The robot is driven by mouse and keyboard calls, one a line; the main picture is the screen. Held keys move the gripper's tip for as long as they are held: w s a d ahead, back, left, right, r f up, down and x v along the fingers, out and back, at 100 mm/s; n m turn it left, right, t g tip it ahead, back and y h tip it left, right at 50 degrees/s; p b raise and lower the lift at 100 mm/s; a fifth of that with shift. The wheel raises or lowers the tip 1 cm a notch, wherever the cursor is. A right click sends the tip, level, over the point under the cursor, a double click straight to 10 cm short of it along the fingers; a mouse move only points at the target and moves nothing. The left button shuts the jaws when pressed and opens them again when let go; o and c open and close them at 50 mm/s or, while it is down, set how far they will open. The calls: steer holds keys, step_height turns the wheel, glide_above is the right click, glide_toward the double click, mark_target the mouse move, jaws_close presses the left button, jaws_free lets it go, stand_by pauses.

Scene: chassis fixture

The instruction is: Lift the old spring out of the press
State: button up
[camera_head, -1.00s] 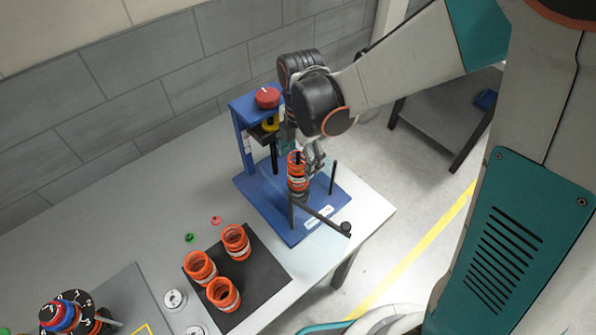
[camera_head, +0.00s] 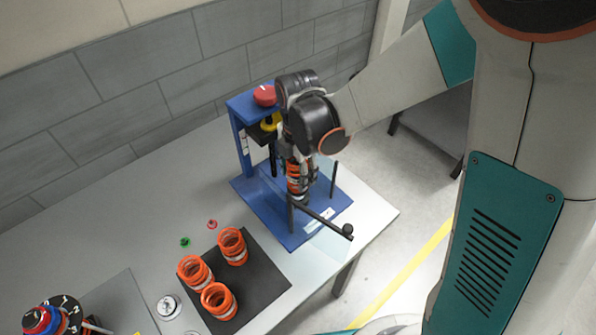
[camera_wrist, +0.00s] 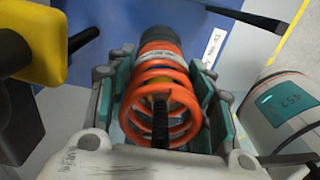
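The old spring is an orange coil (camera_head: 294,186) on the blue base of the press (camera_head: 275,228), under my gripper (camera_head: 303,172). In the wrist view the spring (camera_wrist: 160,90) stands around a dark central rod, with a pale label band on its coils. My gripper's teal-padded fingers (camera_wrist: 165,85) are on either side of the spring. They look spread, with narrow gaps at the coils; firm contact does not show. In the head view my wrist and fingers hide the spring's upper part.
The press's blue column carries a red knob (camera_head: 265,95) and a yellow part (camera_head: 270,122), close left of my gripper. A black bar with a knob (camera_head: 347,231) reaches out beside the spring. Three orange springs stand on a black mat (camera_head: 262,285) at the front.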

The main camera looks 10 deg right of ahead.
steer(key=c, duration=0.4)
step_height(320, 180, up, 20)
steer(key=p, duration=1.3)
steer(key=shift+f, duration=0.15)
steer(key=shift+f+b, duration=3.6)
steer(key=shift+f, duration=0.9)
